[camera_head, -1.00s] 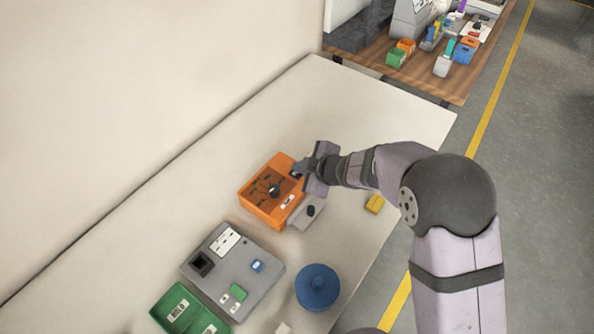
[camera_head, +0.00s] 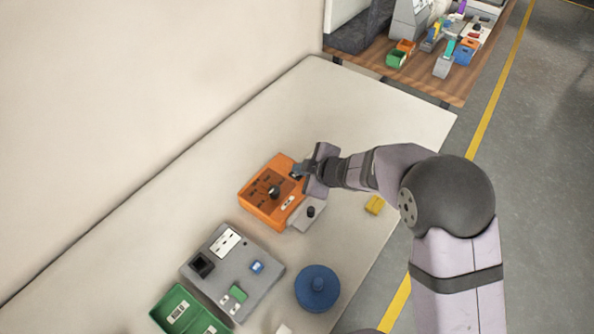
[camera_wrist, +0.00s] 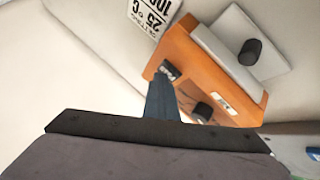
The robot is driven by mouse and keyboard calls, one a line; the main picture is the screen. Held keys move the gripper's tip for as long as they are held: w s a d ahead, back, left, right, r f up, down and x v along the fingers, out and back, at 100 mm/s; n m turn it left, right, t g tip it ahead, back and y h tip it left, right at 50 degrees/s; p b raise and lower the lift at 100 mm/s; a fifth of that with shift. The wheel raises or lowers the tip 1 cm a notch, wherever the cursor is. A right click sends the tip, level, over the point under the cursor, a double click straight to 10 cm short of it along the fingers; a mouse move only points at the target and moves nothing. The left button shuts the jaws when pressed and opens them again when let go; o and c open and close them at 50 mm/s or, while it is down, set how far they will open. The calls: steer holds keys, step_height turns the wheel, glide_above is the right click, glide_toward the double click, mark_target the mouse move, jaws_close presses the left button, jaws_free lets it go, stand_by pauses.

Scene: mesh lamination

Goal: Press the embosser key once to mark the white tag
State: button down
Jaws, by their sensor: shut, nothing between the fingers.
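The orange device (camera_head: 264,214), which looks like the embosser, sits on the pale table. It has a dark dial (camera_head: 273,191) on top and a small white plate (camera_head: 287,203), possibly the tag or a label, near its right edge. My gripper (camera_head: 298,171) is shut and empty at the device's upper right corner. In the wrist view, the shut fingers (camera_wrist: 163,88) point at a small dark key-like part (camera_wrist: 168,71) at the orange edge. The fingers partly cover this area, so I cannot tell whether they touch it.
A grey block with a black knob (camera_head: 310,211) adjoins the device. A grey panel (camera_head: 221,265), blue round lidded pot (camera_head: 317,287), green tray (camera_head: 184,314) and yellow block (camera_head: 374,204) lie around.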

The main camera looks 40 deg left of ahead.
mark_target(300, 176)
steer(key=shift+r+p, duration=0.85)
steer(key=shift+r, duration=0.1)
step_height(300, 176, up, 5)
steer(key=p, duration=0.5)
stand_by(0.6)
